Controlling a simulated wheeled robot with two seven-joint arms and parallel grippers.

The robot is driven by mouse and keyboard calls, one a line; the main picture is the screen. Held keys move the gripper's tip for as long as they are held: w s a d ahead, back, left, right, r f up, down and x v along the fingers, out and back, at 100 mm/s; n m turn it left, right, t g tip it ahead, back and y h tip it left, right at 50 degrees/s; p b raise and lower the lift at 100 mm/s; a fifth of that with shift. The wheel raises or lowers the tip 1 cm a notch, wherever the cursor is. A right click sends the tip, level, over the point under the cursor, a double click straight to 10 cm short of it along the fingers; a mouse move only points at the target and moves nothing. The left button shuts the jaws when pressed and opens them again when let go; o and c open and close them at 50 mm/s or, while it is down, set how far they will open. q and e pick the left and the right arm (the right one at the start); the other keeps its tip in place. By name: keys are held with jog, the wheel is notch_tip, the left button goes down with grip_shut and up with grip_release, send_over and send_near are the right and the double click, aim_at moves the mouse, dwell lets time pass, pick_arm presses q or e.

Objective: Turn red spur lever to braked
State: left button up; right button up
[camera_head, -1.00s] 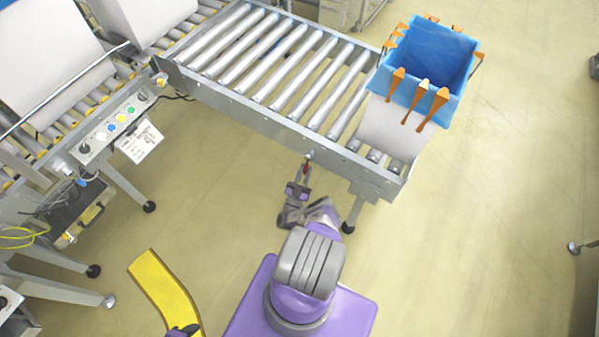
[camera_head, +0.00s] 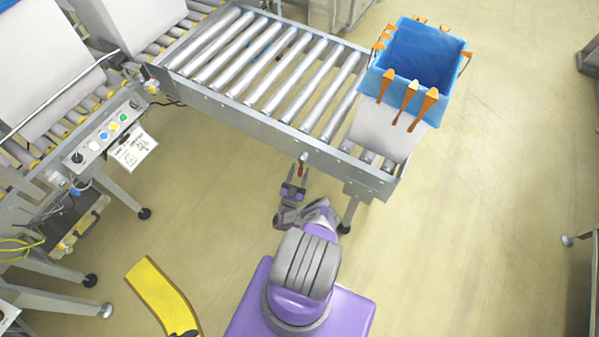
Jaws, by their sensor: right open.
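The red spur lever (camera_head: 300,171) is a small red handle on a grey pivot on the near side rail of the roller conveyor (camera_head: 240,106), and it hangs down from there. My right gripper (camera_head: 296,181) is open and just below the lever, with its fingertips close to the lever's lower end. I cannot tell whether they touch or whether the lever is between them. My left gripper is not in view.
A blue-lined box (camera_head: 391,92) with orange clips stands at the conveyor's right end. A button panel (camera_head: 103,135) is at the left. A yellow floor strip (camera_head: 160,295) lies lower left. Conveyor legs stand near my right arm.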

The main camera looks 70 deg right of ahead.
aim_at(299, 160)
notch_tip(299, 160, up, 9)
jog(key=p, duration=0.4)
jog(key=shift+r+p, duration=0.1)
jog(key=shift+p, duration=0.2)
jog(key=shift+d, duration=0.1)
jog(key=s+a+f+b, duration=0.1)
jog(key=s+a+b, duration=0.2)
jog(key=a+b, duration=0.3)
jog(key=shift+s+a+f, duration=0.35)
jog(key=shift+a, duration=0.6)
